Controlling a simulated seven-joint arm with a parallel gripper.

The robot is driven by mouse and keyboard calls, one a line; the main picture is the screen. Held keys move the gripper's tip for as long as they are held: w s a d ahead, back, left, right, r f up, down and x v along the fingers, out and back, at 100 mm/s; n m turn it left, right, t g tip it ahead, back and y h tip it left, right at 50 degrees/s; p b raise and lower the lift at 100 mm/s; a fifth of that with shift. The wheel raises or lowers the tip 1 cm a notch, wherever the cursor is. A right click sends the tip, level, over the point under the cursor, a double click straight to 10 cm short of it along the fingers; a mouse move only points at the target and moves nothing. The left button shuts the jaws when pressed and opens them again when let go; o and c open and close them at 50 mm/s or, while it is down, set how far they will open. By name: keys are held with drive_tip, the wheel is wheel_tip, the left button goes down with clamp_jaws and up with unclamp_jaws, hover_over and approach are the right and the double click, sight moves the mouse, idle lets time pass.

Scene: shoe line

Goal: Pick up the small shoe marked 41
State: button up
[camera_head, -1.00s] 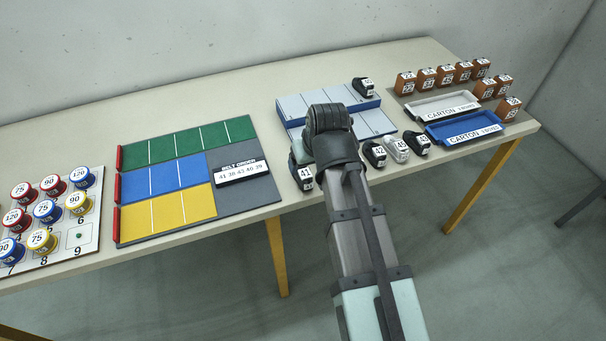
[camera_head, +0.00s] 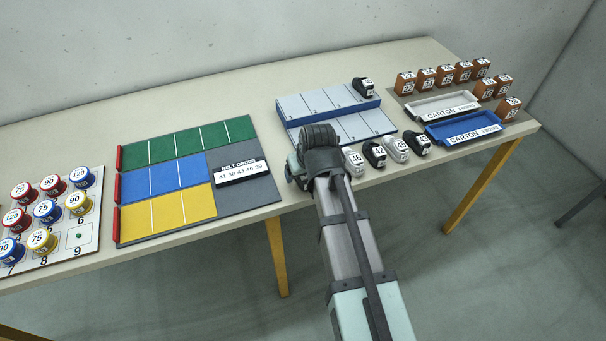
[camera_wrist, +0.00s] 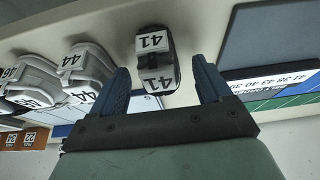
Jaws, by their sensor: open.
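The small black shoe marked 41 (camera_wrist: 157,62) shows in the wrist view with white labels on its top and end. It stands on the pale table, and no finger visibly touches it. My gripper (camera_wrist: 160,66) is open and empty, with one blue finger on each side of the shoe in the picture. I cannot tell how far the fingertips are above the table. In the head view my arm and wrist hide the shoe and the fingers.
In the wrist view a grey shoe marked 44 (camera_wrist: 88,65) stands left of shoe 41, with another grey shoe (camera_wrist: 32,80) beyond it. A dark board with a belt order sign (camera_wrist: 272,82) lies right. In the head view a blue-edged rack (camera_head: 330,106) stands behind my wrist.

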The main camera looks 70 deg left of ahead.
drive_tip(key=shift+a+f, duration=0.2)
drive_tip(key=shift+f, duration=0.2)
drive_tip(key=c, duration=1.1)
